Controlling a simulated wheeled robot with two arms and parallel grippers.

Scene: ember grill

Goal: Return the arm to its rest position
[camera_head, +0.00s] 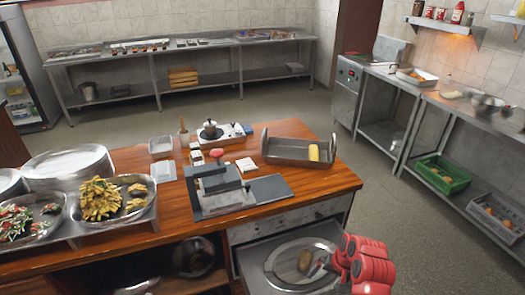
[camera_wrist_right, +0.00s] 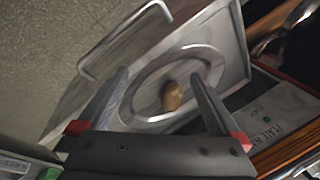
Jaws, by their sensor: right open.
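My right arm's red gripper (camera_head: 322,268) is at the lower right of the head view, over the right side of an open drawer (camera_head: 252,262). In the right wrist view its two dark fingers (camera_wrist_right: 160,76) are spread apart with nothing held between them. A brown oval food item (camera_head: 305,260) lies on a round metal plate (camera_head: 283,281) in the drawer. The item (camera_wrist_right: 171,96) shows beyond the fingers in the wrist view, apart from them. My left gripper is not in view.
The wooden counter (camera_head: 178,203) above the drawer bears a metal tray (camera_head: 283,160) with a yellow item, a press-like grill (camera_head: 222,187) and food trays at left. A steel side table (camera_head: 425,92) stands at right. Grey floor (camera_head: 392,207) lies clear between them.

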